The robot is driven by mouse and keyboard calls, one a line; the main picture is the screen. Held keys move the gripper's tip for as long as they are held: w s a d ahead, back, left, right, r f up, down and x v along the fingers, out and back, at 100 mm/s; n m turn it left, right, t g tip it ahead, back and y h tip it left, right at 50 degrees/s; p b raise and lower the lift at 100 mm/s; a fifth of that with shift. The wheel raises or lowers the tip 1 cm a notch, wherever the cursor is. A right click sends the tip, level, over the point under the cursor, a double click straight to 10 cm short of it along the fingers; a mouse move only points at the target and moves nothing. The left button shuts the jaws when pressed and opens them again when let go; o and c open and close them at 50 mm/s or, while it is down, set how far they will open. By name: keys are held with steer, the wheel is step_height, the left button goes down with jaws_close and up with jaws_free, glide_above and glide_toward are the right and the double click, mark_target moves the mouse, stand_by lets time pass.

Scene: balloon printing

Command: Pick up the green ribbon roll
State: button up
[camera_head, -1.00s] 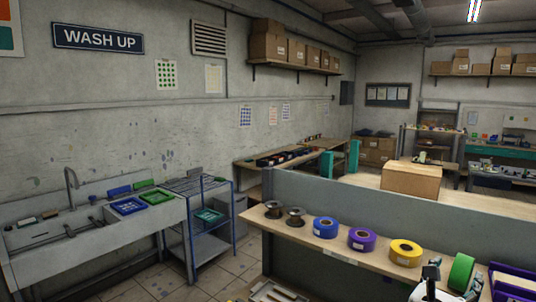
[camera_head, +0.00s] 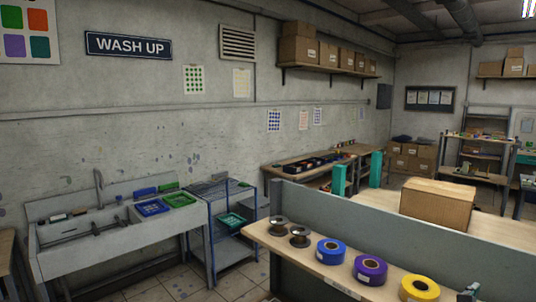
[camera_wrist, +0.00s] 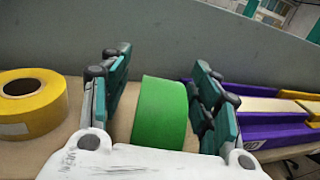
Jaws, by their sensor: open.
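The green ribbon roll (camera_wrist: 160,112) stands on its edge on the wooden shelf in the wrist view. My gripper (camera_wrist: 160,68) is open, with one teal-padded finger on each side of the roll. Gaps show between the fingers and the roll, and I cannot tell whether any part touches it. The lower part of the roll is hidden behind my gripper's white body. In the head view the green roll is out of frame, and only a small part of my gripper shows at the bottom right.
A yellow roll (camera_wrist: 32,103) lies flat left of my gripper, and purple trays (camera_wrist: 265,135) are on the right. A grey panel (camera_wrist: 170,40) rises behind the shelf. Purple (camera_head: 370,270) and blue (camera_head: 330,251) rolls and two dark spools (camera_head: 300,236) lie farther along.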

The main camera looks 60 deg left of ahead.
steer(key=shift+s+d+r, duration=0.15)
steer(key=shift+s+r, duration=0.15)
steer(key=shift+s, duration=0.3)
steer(key=shift+c, duration=1)
steer(key=shift+w+f, duration=0.1)
steer(key=shift+w, duration=0.05)
steer(key=c, duration=1)
steer(key=shift+w, duration=0.1)
